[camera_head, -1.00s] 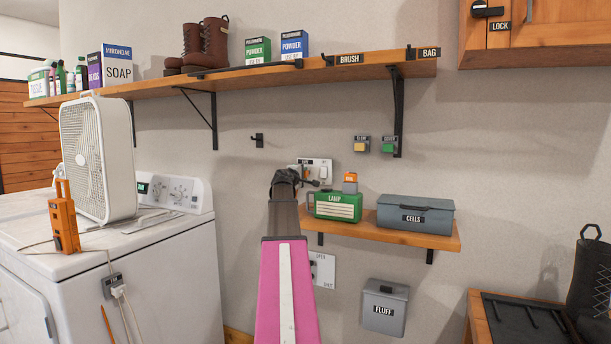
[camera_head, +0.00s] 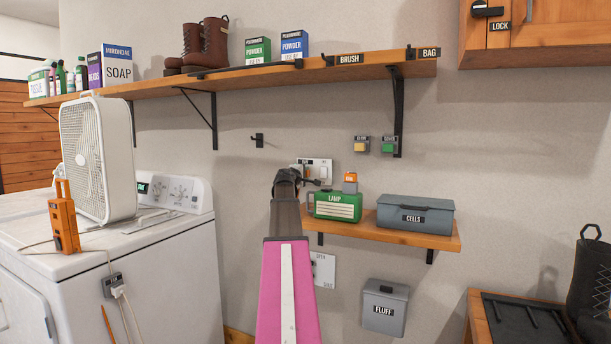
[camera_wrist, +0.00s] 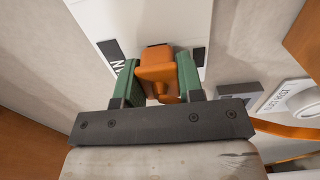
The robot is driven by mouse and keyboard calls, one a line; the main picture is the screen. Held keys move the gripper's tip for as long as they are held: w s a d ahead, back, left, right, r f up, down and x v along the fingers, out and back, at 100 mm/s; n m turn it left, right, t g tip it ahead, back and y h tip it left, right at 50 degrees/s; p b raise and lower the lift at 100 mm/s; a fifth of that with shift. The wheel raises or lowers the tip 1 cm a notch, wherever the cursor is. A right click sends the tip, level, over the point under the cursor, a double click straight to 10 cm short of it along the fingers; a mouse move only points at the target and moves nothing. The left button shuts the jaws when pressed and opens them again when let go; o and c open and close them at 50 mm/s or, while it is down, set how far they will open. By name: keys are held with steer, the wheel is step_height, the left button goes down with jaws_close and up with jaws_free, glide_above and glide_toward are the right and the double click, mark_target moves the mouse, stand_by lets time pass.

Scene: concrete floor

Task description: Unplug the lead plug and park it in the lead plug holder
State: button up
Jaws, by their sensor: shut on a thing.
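My gripper (camera_wrist: 160,83) has green fingers and is shut on an orange plug (camera_wrist: 158,68), which I take for the lead plug. The plug is in front of a white wall plate (camera_wrist: 135,20); whether it is seated in the plate or just off it, I cannot tell. In the head view, my arm reaches to the wall beside the upper white socket plate (camera_head: 327,164); the fingers and plug are mostly hidden there by my wrist. I cannot pick out the lead plug holder with certainty.
A small shelf right of my wrist holds a green LAMP box (camera_head: 338,206) and a grey CELLS box (camera_head: 415,216). A lower white plate (camera_head: 325,270) is partly behind my arm. A FLUFF bin (camera_head: 385,307) hangs below. A washer with a fan (camera_head: 97,158) stands left.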

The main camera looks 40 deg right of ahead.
steer(key=shift+w+d, duration=0.15)
steer(key=shift+d, duration=0.05)
stand_by(0.3)
steer(key=o, duration=1.1)
steer(key=v, duration=0.9)
stand_by(0.4)
